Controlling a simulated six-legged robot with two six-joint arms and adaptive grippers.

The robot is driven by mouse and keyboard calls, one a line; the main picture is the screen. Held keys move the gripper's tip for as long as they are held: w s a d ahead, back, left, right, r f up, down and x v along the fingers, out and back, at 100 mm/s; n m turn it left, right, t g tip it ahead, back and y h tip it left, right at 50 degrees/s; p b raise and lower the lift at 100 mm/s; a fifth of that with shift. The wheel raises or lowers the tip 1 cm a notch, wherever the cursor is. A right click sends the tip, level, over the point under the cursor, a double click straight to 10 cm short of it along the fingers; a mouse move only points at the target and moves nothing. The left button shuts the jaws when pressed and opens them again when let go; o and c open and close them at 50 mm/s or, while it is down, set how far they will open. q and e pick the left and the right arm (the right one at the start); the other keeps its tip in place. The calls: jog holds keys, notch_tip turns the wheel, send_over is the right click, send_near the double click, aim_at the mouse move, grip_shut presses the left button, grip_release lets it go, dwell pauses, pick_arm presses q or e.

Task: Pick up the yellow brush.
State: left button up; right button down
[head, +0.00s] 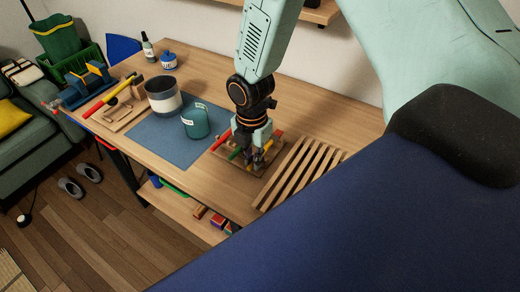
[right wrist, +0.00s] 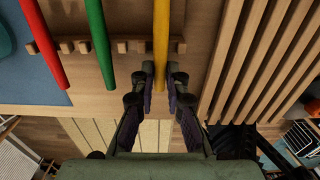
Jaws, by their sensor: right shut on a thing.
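The yellow brush (right wrist: 161,35) shows as a yellow handle in the right wrist view, lying across a notched wooden rack (right wrist: 131,46). My right gripper (right wrist: 160,72) is shut on the end of this handle, with one finger on each side. In the head view my right gripper (head: 256,160) points down over the rack, and it hides most of the yellow handle there. A green handle (right wrist: 99,40) and a red handle (right wrist: 42,42) lie on the rack to the left. The brush heads are not clear. My left gripper is not in view.
A slatted wooden rack (head: 300,172) stands close on the right. A teal cup (head: 196,124) and a dark-and-white pot (head: 163,98) stand on a blue mat (head: 158,138) to the left. The table's front edge is near the gripper.

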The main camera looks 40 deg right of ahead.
notch_tip(320, 180, up, 10)
jog(key=shift+p, duration=0.4)
dwell(0.4)
